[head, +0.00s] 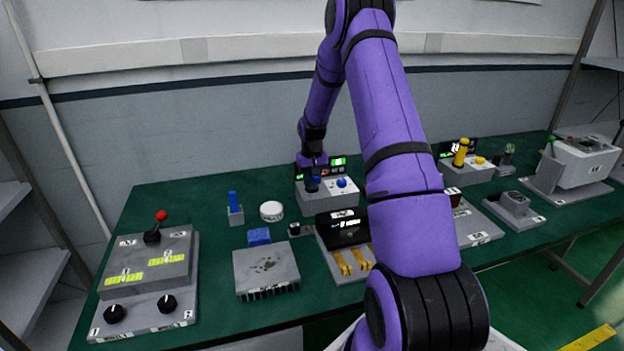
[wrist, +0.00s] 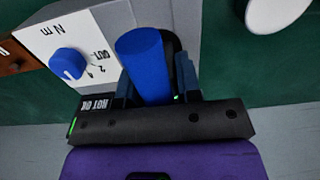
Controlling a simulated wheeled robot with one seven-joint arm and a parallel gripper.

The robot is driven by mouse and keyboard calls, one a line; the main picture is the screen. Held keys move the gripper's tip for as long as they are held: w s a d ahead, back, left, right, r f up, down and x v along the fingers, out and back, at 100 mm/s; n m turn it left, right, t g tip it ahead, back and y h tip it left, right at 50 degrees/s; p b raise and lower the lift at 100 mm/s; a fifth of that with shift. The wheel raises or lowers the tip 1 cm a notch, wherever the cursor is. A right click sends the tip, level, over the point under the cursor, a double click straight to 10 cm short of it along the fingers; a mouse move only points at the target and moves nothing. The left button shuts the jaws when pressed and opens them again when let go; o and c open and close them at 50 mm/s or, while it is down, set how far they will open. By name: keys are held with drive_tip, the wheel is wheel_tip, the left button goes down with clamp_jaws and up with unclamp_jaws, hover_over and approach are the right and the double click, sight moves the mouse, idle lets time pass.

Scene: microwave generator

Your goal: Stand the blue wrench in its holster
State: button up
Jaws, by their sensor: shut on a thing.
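The blue wrench shows in the wrist view as a thick blue cylinder (wrist: 143,62) between the fingers of my gripper (wrist: 152,78), which is shut on it. Its lower part is hidden by the fingers. In the head view my gripper (head: 312,178) is at the left part of a grey box (head: 325,197) with a blue knob (head: 342,182) and a lit display. I cannot tell whether the wrench touches that box. A small grey block (head: 236,216) with a blue upright piece (head: 233,201) stands to the left; I cannot tell whether it is the holster.
A white round disc (head: 271,211) lies between the block and the box. A blue piece (head: 259,236), a grey finned plate (head: 266,270) and a black-topped unit with yellow levers (head: 343,230) are nearer. A red-knobbed console (head: 150,275) stands left. Green table is bare at back left.

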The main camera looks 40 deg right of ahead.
drive_tip(key=shift+f, duration=0.15)
drive_tip(key=o, duration=1.1)
wheel_tip(320, 180, up, 11)
drive_tip(key=shift+f, duration=0.1)
